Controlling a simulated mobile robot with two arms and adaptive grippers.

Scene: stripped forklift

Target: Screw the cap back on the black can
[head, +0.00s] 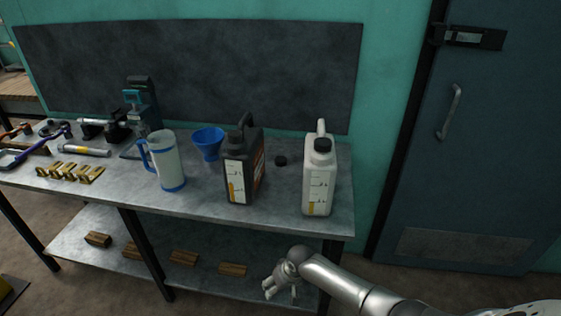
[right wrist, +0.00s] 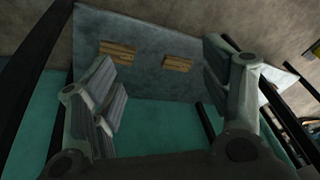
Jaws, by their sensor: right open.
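The black can (head: 243,178) stands upright on the metal workbench, its handle on top and a level strip on its front. I cannot make out its mouth clearly. A small black cap (head: 280,160) lies on the bench just right of the can, apart from it. My right gripper (head: 281,291) is low in front of the bench's front edge, below the tabletop and away from both can and cap. In the right wrist view its fingers (right wrist: 160,65) are spread with nothing between them. My left gripper is not in view.
A white can (head: 318,180) stands right of the cap. A blue funnel (head: 208,142) and a jug (head: 167,163) stand left of the black can. The lower shelf (head: 205,282) holds wooden blocks (right wrist: 117,51). Tools and brass parts (head: 70,172) crowd the bench's left end.

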